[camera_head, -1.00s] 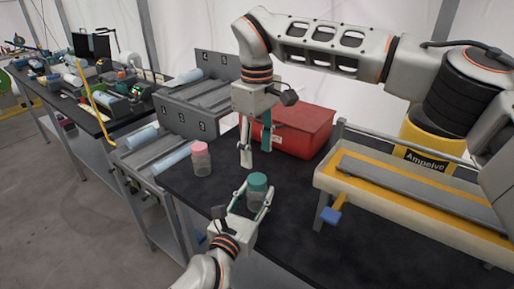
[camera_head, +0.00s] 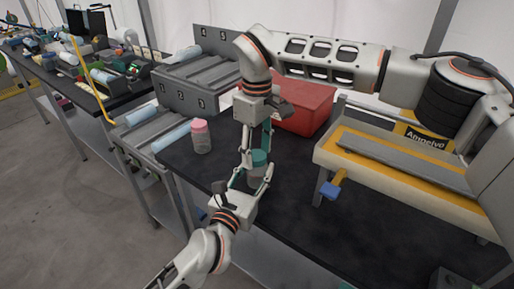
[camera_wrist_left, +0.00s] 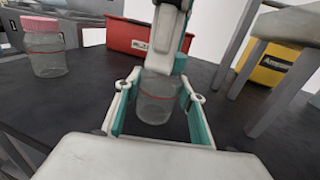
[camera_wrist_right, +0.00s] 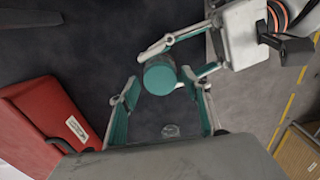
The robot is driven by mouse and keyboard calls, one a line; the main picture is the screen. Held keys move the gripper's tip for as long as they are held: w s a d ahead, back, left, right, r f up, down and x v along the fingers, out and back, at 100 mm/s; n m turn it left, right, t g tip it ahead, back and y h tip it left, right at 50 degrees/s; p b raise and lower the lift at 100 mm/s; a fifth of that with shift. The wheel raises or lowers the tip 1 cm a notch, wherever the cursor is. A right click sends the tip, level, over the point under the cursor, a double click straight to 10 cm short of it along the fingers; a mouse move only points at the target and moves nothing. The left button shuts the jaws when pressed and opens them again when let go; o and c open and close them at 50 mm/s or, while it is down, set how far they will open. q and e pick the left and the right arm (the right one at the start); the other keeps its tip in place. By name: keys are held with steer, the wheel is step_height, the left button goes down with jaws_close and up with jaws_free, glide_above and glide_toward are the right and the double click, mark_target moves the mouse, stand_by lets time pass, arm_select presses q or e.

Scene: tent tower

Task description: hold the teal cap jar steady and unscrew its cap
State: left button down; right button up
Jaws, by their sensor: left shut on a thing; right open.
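The teal cap jar (camera_head: 257,172) stands upright on the dark table. Its clear body (camera_wrist_left: 157,98) with a red line shows between my left fingers in the left wrist view. My left gripper (camera_head: 253,181) is shut on the jar body from the front. In the right wrist view the cap (camera_wrist_right: 160,78) lies beyond the spread fingertips of my right gripper (camera_wrist_right: 165,85). Whether the right fingers touch the cap I cannot tell.
A pink-capped jar (camera_head: 201,137) stands on the table to the left. A red bin (camera_head: 305,108) is behind my right gripper. A yellow-framed stand (camera_head: 400,160) is at right.

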steer(key=c, duration=1.1)
steer(key=shift+c, duration=0.2)
